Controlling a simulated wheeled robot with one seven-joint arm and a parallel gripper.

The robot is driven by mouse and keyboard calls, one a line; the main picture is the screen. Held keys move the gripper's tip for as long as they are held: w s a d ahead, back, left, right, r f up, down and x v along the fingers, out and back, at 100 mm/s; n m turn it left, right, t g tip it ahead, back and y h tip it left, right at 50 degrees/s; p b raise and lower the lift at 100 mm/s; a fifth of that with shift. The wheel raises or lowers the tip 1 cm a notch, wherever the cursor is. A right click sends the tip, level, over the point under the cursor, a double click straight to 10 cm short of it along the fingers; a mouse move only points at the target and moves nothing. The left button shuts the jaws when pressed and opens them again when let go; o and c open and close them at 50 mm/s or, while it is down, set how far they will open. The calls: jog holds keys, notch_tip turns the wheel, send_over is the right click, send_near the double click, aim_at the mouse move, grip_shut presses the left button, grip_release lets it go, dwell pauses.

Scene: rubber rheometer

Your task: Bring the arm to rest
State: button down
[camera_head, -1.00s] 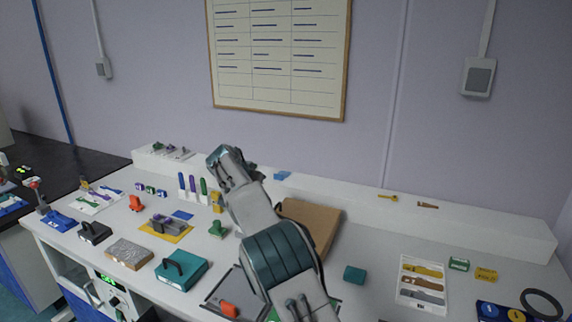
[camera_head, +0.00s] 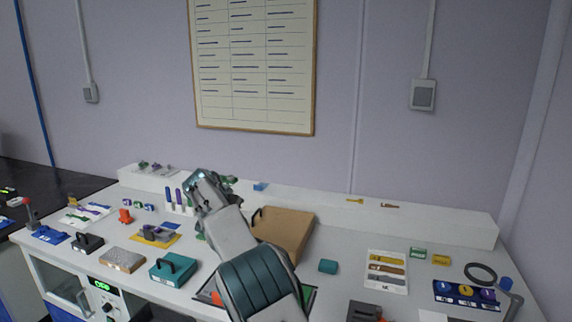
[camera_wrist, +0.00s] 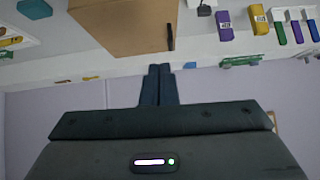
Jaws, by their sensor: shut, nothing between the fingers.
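My gripper (camera_wrist: 158,86) shows in the wrist view with its two dark fingers side by side and touching. It is shut and empty. In the head view my arm rises from the bottom middle and reaches up over the bench, and its end is near the back ledge. The fingertips cannot be made out clearly there. In the wrist view the picture is upside down, with the bench at the top and the wall below.
A brown box (camera_head: 283,231) stands on the white bench right of my arm; it also shows in the wrist view (camera_wrist: 125,22). A teal block (camera_head: 328,267), a sample card (camera_head: 386,270) and a black ring (camera_head: 480,273) lie further right. A teal handled plate (camera_head: 173,269) lies left.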

jog(key=s+d+r+n+g+y, duration=0.1)
jog(key=s+d+r+g, duration=0.15)
jog(key=s+d, duration=0.7)
jog(key=s+d+r+g, duration=0.1)
jog(key=s+d+r, duration=0.3)
jog(key=d, duration=1)
jog(key=s+d+f+n, duration=0.1)
jog(key=s+d+f, duration=0.1)
jog(key=s, duration=0.9)
jog(key=s+d+f+n+g+y, duration=0.1)
jog(key=s+d+f, duration=0.2)
jog(key=s, duration=0.8)
jog(key=s+d+f+n+g, duration=0.1)
jog(key=s+d+f, duration=0.2)
jog(key=s, duration=0.8)
jog(key=shift+s+f+y, duration=0.3)
jog(key=shift+s+f, duration=0.05)
jog(key=shift+f, duration=0.4)
jog(key=shift+d, duration=0.1)
